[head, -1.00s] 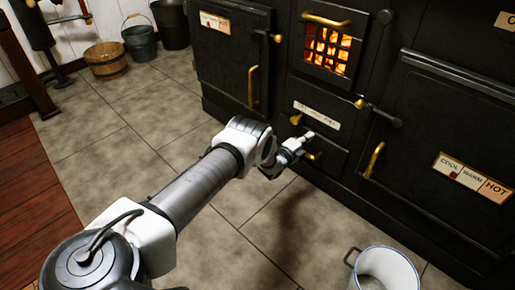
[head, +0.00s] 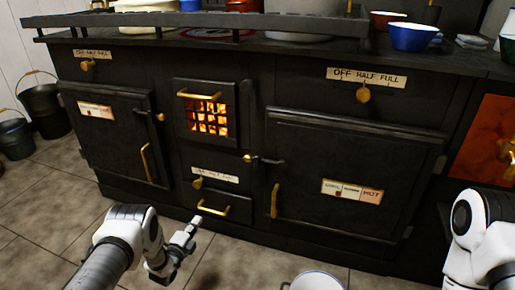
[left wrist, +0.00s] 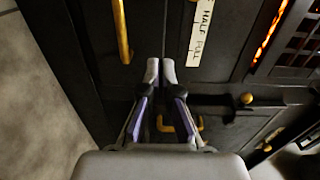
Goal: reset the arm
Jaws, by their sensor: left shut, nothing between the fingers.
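My left gripper (head: 190,228) is in front of the black stove, close to the small lower drawer with a brass handle (head: 213,209). In the left wrist view its two fingers (left wrist: 160,70) are together at the tips, shut and empty. Part of my right arm (head: 478,235) shows at the right edge of the head view; its gripper is out of the picture.
The stove (head: 230,150) spans the view, with a glowing fire grate (head: 207,117) and brass handles. A white bucket (head: 316,281) stands on the floor at the bottom. A blue bowl (head: 414,37) sits on the stove top. Dark buckets (head: 42,108) stand at left.

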